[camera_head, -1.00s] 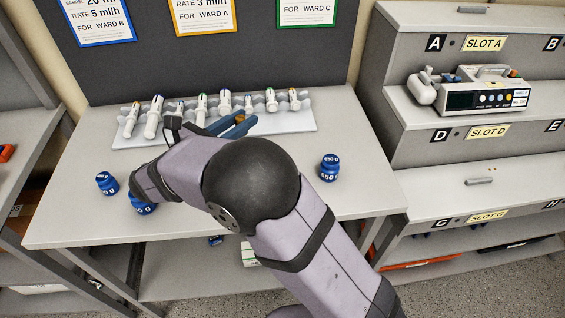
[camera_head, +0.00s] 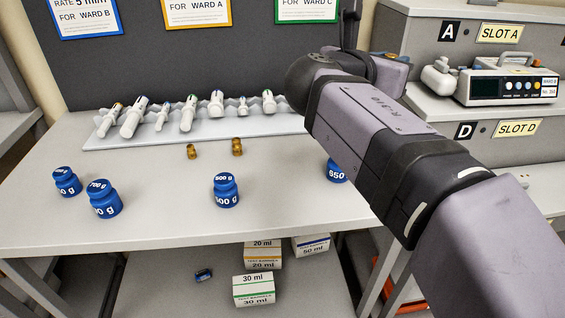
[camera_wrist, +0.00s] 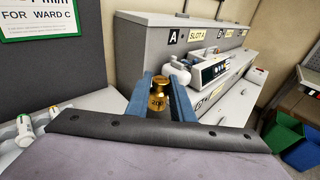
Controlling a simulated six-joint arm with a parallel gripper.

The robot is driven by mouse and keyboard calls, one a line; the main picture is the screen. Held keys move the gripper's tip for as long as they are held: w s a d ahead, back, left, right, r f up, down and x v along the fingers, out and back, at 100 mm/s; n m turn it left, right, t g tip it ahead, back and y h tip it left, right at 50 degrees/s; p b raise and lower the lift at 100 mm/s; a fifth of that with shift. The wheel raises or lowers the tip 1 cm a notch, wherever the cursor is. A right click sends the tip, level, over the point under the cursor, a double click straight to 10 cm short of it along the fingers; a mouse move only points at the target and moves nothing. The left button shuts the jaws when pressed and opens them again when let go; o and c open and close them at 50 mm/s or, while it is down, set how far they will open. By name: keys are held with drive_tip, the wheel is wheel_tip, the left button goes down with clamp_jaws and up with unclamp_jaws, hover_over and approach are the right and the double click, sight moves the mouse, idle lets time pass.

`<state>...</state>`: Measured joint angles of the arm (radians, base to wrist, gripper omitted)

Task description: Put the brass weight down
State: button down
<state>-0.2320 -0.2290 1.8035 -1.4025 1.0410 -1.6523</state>
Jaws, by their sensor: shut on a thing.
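My gripper (camera_wrist: 161,84) is in the wrist view, its two blue fingers shut on a brass weight (camera_wrist: 158,101). The weight is upright between the fingers, and its marking seems to read 200. In the head view the arm covers the held weight and the fingers. In the wrist view the held weight is in front of the shelf unit, with no contact below it visible. Two other small brass weights, a left one (camera_head: 191,151) and a right one (camera_head: 237,147), stand on the table (camera_head: 150,225) in front of the syringe rack.
Blue weights stand along the table front, one (camera_head: 226,190) at the middle and another (camera_head: 337,171) partly behind my arm. A grey rack (camera_head: 130,141) holds several syringes at the back. A pump (camera_head: 508,86) sits on the shelf unit at right. Bare table lies between the weights.

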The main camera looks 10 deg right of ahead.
drive_tip(key=w+a+f+n+t+y, duration=0.1)
drive_tip(key=w+a+n+t+y, duration=0.3)
drive_tip(key=a, duration=0.3)
drive_tip(key=n+y, duration=0.6)
drive_tip(key=y, duration=0.3)
hover_over(282, 150)
wheel_tip(282, 150, down, 7)
drive_tip(key=shift+t, duration=0.4)
drive_tip(key=shift+r, duration=0.1)
wheel_tip(282, 150, down, 10)
drive_tip(key=b, duration=0.8)
drive_tip(key=shift+f, duration=0.2)
drive_tip(key=c, duration=1.5)
unclamp_jaws()
drive_tip(key=shift+c, duration=0.2)
drive_tip(key=shift+r, duration=0.1)
